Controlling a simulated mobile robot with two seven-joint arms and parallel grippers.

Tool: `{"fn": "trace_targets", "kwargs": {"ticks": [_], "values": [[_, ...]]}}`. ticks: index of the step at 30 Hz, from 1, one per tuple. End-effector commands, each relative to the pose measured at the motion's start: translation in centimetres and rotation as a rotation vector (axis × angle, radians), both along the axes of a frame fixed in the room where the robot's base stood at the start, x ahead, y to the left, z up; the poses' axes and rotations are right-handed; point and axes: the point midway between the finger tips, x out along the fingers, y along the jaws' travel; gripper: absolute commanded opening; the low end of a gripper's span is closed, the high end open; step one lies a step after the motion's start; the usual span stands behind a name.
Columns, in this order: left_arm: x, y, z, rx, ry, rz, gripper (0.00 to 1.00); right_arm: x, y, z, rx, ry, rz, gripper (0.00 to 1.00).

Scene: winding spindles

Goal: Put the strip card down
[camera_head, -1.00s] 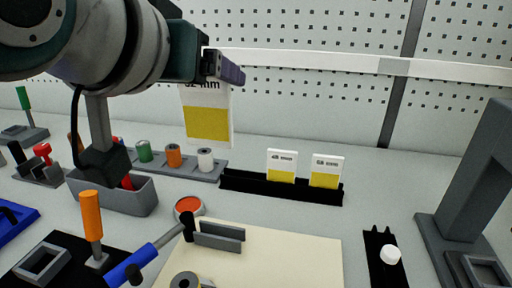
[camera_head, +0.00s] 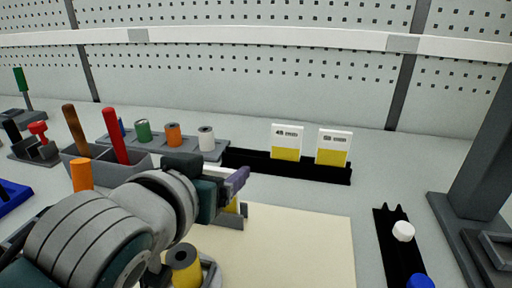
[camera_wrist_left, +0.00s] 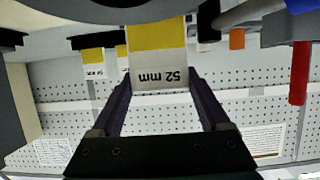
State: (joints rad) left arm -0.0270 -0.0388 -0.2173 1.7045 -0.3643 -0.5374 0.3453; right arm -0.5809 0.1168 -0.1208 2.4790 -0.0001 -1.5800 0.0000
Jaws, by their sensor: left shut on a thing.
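My left gripper (camera_head: 236,184) is shut on a white and yellow strip card. In the left wrist view the strip card (camera_wrist_left: 158,62) sits between the two fingers (camera_wrist_left: 165,95) and reads "52 mm" upside down. In the head view my arm hides most of the card; only a small yellow part (camera_head: 232,206) shows below the gripper. I cannot tell whether the card's lower edge is in the slot. My right gripper is not in view.
A black rack (camera_head: 240,157) behind the board holds two similar cards (camera_head: 287,142), (camera_head: 333,148). Spools (camera_head: 206,139) stand in a grey tray to the left, near a bin with tools (camera_head: 115,135). A black stand with a white cap (camera_head: 403,231) is at right. The board's right part is clear.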

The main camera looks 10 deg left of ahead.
Motion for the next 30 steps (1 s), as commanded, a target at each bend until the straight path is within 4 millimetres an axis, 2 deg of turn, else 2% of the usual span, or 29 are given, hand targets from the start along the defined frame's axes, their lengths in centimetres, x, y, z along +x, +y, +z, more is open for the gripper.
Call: {"fn": "trace_targets", "kwargs": {"ticks": [11, 12, 17, 26, 30], "values": [[0.0, 0.0, -0.5, 0.0, -0.001, 0.0, 0.26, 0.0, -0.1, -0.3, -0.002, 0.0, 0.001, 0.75], [0.0, 0.0, -0.4, 0.0, -0.002, 0.0, 0.82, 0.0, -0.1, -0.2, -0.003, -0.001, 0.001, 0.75], [0.0, 0.0, -0.4, 0.0, -0.001, 0.0, 1.0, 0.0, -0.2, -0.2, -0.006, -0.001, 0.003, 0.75], [0.0, 0.0, 0.2, 0.0, -0.001, 0.0, 1.0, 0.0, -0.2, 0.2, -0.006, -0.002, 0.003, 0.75], [-1.7, 0.1, 0.7, 0.0, 0.001, 0.0, 1.0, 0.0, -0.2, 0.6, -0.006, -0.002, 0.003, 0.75]]}}
